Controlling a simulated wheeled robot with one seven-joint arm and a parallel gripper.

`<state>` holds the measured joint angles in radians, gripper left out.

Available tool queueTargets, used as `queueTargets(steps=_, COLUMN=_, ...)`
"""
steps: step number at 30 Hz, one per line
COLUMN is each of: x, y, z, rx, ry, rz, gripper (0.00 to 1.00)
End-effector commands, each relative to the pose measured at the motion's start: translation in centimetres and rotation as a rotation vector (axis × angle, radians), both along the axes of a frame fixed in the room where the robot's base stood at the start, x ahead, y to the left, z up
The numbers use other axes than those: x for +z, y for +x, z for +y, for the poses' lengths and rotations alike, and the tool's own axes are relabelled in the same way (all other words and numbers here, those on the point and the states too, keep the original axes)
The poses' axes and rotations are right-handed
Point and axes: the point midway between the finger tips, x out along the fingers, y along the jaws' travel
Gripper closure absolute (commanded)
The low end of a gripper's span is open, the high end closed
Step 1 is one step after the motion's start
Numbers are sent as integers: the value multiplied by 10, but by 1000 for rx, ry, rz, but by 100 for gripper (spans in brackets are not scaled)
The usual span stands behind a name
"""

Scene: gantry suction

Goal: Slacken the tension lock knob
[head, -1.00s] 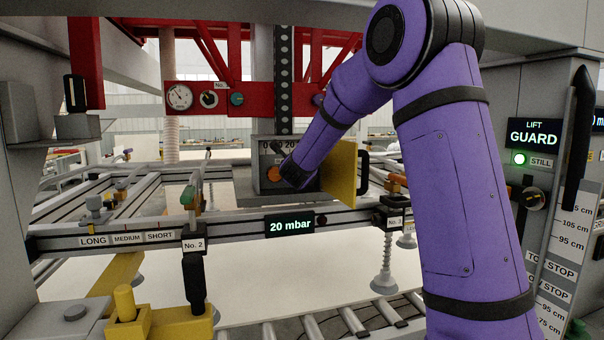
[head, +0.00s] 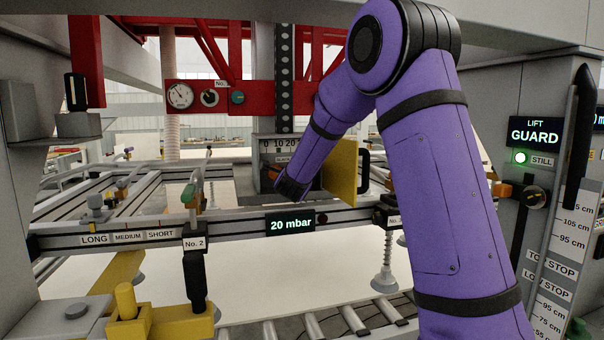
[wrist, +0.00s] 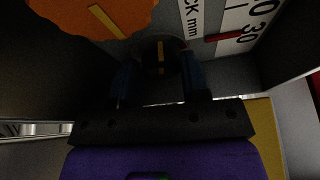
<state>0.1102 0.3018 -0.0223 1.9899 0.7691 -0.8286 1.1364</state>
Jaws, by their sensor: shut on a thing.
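In the wrist view, a small round dark knob (wrist: 158,48) with a yellow mark sits on a grey panel. My gripper (wrist: 157,70) has its two dark fingers on either side of this knob and is shut on it. In the head view the fingers and the dark knob are hidden behind my purple wrist, in front of the grey box (head: 245,183). A large orange knob (wrist: 90,14) with a yellow bar lies up and left of the dark knob. Only a sliver of orange shows in the head view. No label for the dark knob is readable.
A white millimetre scale (wrist: 222,22) with a red pointer (wrist: 224,37) is right of the dark knob. A yellow plate (head: 342,170) stands close at my wrist's right. Below are a grey rail (head: 150,237) and a 20 mbar display (head: 290,224).

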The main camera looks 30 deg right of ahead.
Motion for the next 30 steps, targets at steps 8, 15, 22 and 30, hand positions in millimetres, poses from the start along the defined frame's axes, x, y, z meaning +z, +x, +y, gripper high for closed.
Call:
queueTargets(steps=8, x=-1, y=0, z=1, rx=1, ry=-1, rz=2, gripper=82)
queueTargets(steps=15, x=-1, y=0, z=0, rx=1, ry=-1, rz=2, gripper=33)
queueTargets(steps=22, x=0, y=-1, z=1, rx=1, ry=-1, rz=1, gripper=33)
queueTargets(steps=30, x=2, y=-26, z=22, rx=4, ry=-1, rz=2, gripper=33)
